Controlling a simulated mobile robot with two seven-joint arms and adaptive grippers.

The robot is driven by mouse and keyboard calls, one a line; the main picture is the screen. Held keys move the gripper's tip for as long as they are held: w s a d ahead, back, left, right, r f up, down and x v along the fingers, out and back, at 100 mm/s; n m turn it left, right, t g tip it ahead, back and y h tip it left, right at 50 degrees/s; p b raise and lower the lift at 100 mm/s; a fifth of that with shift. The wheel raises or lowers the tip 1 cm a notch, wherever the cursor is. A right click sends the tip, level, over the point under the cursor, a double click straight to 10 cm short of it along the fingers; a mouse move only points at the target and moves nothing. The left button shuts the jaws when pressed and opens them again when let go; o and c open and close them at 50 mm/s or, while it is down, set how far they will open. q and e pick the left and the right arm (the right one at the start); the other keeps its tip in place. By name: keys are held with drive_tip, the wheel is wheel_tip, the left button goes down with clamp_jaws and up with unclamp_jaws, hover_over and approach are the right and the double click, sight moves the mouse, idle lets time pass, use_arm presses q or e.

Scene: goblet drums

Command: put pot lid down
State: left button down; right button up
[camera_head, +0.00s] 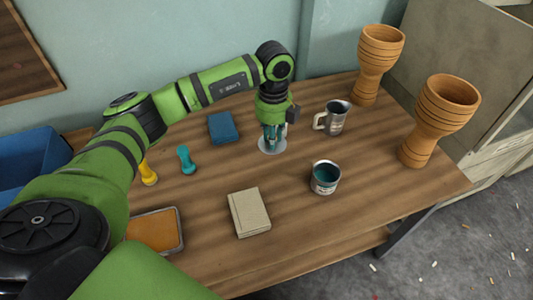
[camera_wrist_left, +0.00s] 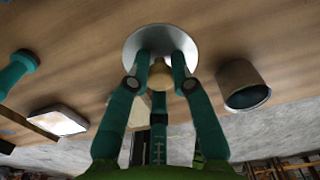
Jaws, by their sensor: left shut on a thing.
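The pot lid (camera_head: 277,150) is a pale, round, shallow disc near the middle back of the wooden table. In the left wrist view the lid (camera_wrist_left: 160,32) is silvery with a tan knob (camera_wrist_left: 160,76) in its middle. My left gripper (camera_head: 271,137) points down over it, with teal fingers on either side of the knob. In the left wrist view the left gripper (camera_wrist_left: 160,72) is shut on the knob. The lid is at or very close to the tabletop; I cannot tell whether it touches. My right gripper is not in view.
A metal mug (camera_head: 334,118) and a teal-filled can (camera_head: 325,178) stand right of the lid. Two wooden goblet drums (camera_head: 378,62) (camera_head: 437,120) stand at the right. A beige book (camera_head: 249,212), blue book (camera_head: 223,127) and orange tray (camera_head: 155,231) lie nearby. Bare wood lies between them.

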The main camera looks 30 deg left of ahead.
sight(273, 161)
use_arm(q)
wheel_tip(273, 161, down, 3)
drive_tip(key=shift+w+d+f, duration=0.1)
drive_tip(key=shift+f, duration=0.05)
wheel_tip(273, 161, down, 4)
drive_tip(key=shift+r, duration=0.2)
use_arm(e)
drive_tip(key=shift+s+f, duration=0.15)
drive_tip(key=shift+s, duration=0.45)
use_arm(q)
drive_tip(key=shift+f, duration=0.15)
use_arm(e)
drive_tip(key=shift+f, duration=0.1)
